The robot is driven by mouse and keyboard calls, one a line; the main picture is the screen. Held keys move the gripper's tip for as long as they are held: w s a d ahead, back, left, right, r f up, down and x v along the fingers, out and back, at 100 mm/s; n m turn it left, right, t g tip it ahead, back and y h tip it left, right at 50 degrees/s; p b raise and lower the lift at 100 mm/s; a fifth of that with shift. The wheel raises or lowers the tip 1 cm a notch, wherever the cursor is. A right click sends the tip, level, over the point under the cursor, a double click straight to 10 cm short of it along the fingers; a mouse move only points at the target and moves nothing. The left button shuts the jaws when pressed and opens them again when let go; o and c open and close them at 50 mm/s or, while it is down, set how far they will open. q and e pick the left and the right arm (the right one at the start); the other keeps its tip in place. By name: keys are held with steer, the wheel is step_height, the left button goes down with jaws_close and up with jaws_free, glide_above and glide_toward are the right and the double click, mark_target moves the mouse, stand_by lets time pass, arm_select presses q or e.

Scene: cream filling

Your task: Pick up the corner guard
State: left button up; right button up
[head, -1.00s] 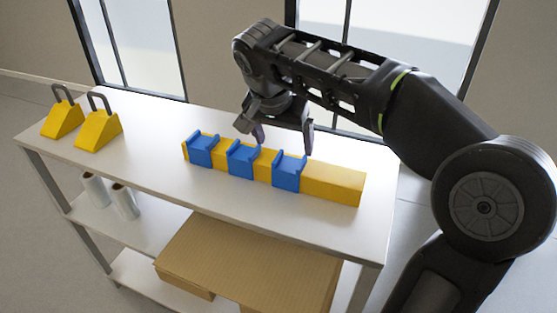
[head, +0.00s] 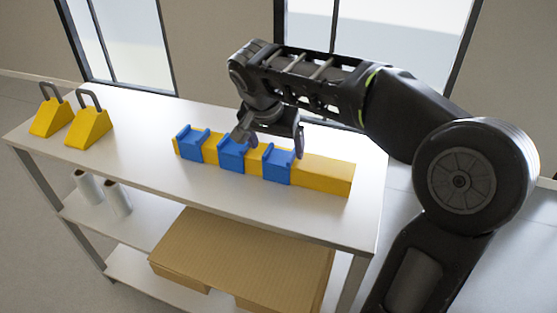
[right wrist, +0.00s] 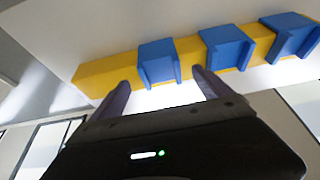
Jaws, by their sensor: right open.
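Three blue corner guards sit in a row over a yellow bar (head: 325,174) on the white table. The left guard (head: 193,143), the middle guard (head: 231,155) and the right guard (head: 277,166) are spaced apart. My right gripper (head: 273,147) is open and empty, with its fingers pointing down just behind the right guard. In the right wrist view its two fingers (right wrist: 160,90) are spread, and the nearest blue guard (right wrist: 157,65) lies ahead between them. I cannot tell whether a finger touches it. My left gripper is not in view.
Two yellow wedge blocks with dark handles (head: 88,128) stand at the table's left end. A lower shelf holds white rolls (head: 118,200), and a cardboard box (head: 240,260) is below the table front. The tabletop (head: 140,155) between wedges and bar is clear.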

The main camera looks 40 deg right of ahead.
mark_target(279, 158)
steer(key=x, duration=0.3)
steer(key=shift+d+f+p, duration=0.1)
steer(key=shift+f+p, duration=0.05)
steer(key=shift+p, duration=0.15)
steer(key=shift+c, duration=0.4)
steer(key=c, duration=1.4)
